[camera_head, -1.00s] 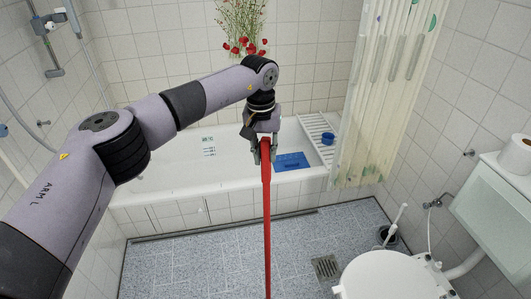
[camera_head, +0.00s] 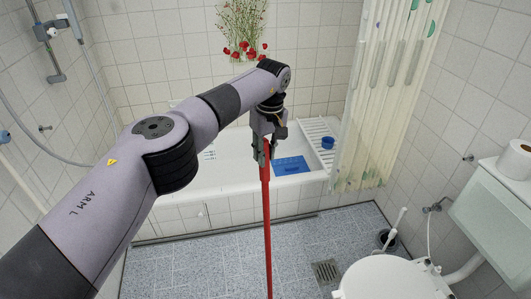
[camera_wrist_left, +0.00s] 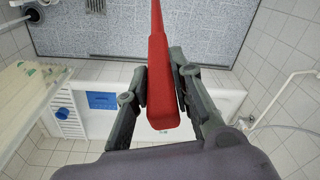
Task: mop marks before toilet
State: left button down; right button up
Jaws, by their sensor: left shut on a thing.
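My left gripper (camera_head: 264,151) is shut on the red mop handle (camera_head: 267,225), near its top end. The handle hangs roughly upright and runs out of the bottom of the head view, so the mop head is hidden. In the left wrist view the handle (camera_wrist_left: 158,75) sits between both fingers of the gripper (camera_wrist_left: 160,85). The white toilet (camera_head: 385,278) with its lid down stands at the lower right. I make out no clear marks on the blue-grey tiled floor (camera_head: 215,262). My right gripper is not in view.
The bathtub (camera_head: 225,180) lies behind the handle, with a blue mat (camera_head: 291,165) and a blue bowl (camera_head: 327,141). The shower curtain (camera_head: 375,110) hangs right. A toilet brush (camera_head: 387,237) stands behind the toilet, and a floor drain (camera_head: 326,272) lies left of it.

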pick_arm(q)
jog(key=s+d+r+p, duration=0.1)
jog(key=s+d, duration=0.2)
jog(key=s, duration=0.8)
jog(key=shift+s+d, duration=0.35)
jog(key=shift+r, duration=0.15)
notch_tip(320, 180, up, 7)
jog(key=p, duration=0.3)
dwell(0.4)
